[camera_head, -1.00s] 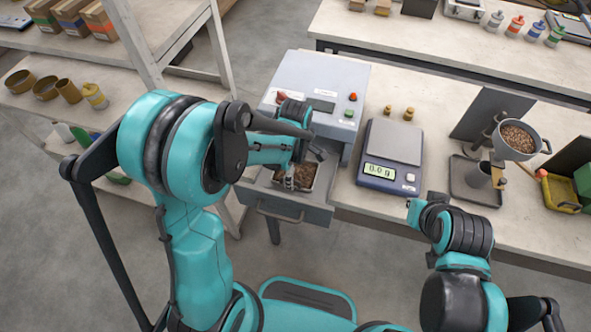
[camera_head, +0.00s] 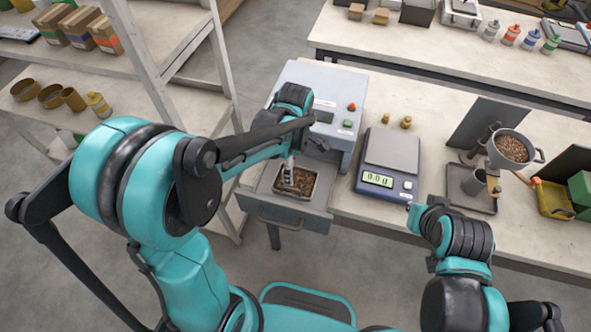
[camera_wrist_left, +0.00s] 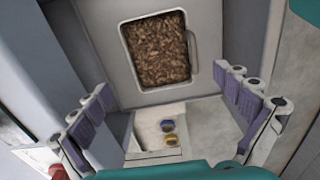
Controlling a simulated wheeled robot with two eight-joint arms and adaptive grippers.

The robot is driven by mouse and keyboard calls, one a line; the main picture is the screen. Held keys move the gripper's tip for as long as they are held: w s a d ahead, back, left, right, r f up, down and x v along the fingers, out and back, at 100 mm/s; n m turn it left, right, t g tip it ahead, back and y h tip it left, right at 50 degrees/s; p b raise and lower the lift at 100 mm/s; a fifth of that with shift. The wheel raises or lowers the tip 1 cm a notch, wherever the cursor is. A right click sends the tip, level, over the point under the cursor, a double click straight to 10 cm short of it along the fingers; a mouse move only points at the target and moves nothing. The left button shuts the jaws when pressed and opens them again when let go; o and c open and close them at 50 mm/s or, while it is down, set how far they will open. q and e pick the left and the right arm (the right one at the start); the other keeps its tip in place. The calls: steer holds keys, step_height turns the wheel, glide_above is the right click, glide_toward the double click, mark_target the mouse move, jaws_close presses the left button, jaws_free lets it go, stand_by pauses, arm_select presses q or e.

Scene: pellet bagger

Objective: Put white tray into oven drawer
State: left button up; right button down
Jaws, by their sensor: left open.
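The white tray (camera_head: 315,188), filled with brown pellets, lies in the open oven drawer (camera_head: 262,206) of the grey machine. In the left wrist view the tray (camera_wrist_left: 191,84) shows whole, with a handle on its right side. My left gripper (camera_head: 288,178) is above the tray in the head view and hides part of it. In the left wrist view its fingers (camera_wrist_left: 167,118) are spread wide and hold nothing, with the tray beyond them. My right gripper (camera_head: 412,208) is at the bench's front edge, seen small; its jaws cannot be made out.
The grey oven (camera_head: 320,110) stands on the bench behind the drawer. A scale (camera_head: 388,165) is to its right, then a pan of pellets (camera_head: 512,149) on a stand and a yellow bin (camera_head: 553,200). A shelf rack (camera_head: 160,75) stands at left.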

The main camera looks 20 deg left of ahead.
arm_select(q)
steer(key=s+a+r+m+t, duration=0.2)
steer(key=s+r+m, duration=0.3)
steer(key=m, duration=0.3)
steer(key=s+a+r+m+t, duration=0.2)
steer(key=s+r+m+t, duration=0.3)
steer(key=m, duration=0.4)
steer(key=shift+s+a+r+m+p, duration=0.3)
steer(key=shift+s+a, duration=0.1)
steer(key=shift+s, duration=0.1)
step_height(320, 180, down, 6)
steer(key=b, duration=0.6)
steer(key=shift+f, duration=0.2)
